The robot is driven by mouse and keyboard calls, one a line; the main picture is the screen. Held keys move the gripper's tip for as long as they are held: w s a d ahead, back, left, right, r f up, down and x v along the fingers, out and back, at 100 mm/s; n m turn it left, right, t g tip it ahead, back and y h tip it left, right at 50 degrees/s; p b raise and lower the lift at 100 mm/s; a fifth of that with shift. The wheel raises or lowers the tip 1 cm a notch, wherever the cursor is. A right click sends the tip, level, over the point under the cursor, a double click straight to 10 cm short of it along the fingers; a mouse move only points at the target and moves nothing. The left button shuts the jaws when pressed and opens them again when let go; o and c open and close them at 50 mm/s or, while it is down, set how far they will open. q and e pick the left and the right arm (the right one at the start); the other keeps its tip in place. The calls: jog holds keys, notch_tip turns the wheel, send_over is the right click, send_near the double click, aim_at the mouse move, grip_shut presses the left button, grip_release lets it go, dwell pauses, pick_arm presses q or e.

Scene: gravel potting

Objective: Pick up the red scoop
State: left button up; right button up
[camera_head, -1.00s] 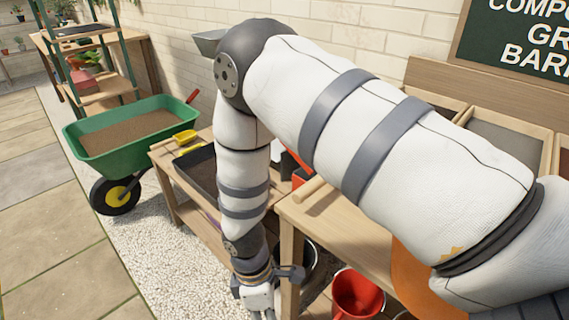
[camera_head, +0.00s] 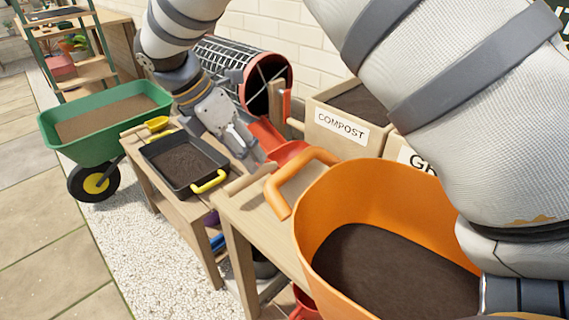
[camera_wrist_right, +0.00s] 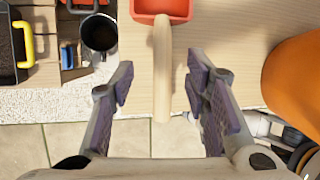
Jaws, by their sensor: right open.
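The red scoop (camera_head: 287,152) lies on the wooden bench, its pale wooden handle (camera_head: 250,179) pointing toward the bench's front edge. In the right wrist view the red scoop (camera_wrist_right: 163,8) is cut off at the top, and its handle runs down the middle. My right gripper (camera_head: 246,143) is open and empty above the bench, close to the scoop. In the wrist view its fingers (camera_wrist_right: 163,85) appear on either side of the handle, with clear gaps; the height above it is hard to tell. My left gripper is not in view.
An orange tub (camera_head: 372,186) of dark soil stands right of the scoop. A compost bin (camera_head: 342,130) and a mesh drum sieve (camera_head: 245,65) are behind. A green wheelbarrow (camera_head: 100,115) stands farther left.

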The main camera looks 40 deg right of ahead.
aim_at(260, 168)
jog(key=x, duration=0.6)
jog(key=shift+s+d+f, duration=0.15)
jog(key=shift+d, duration=0.2)
grip_shut()
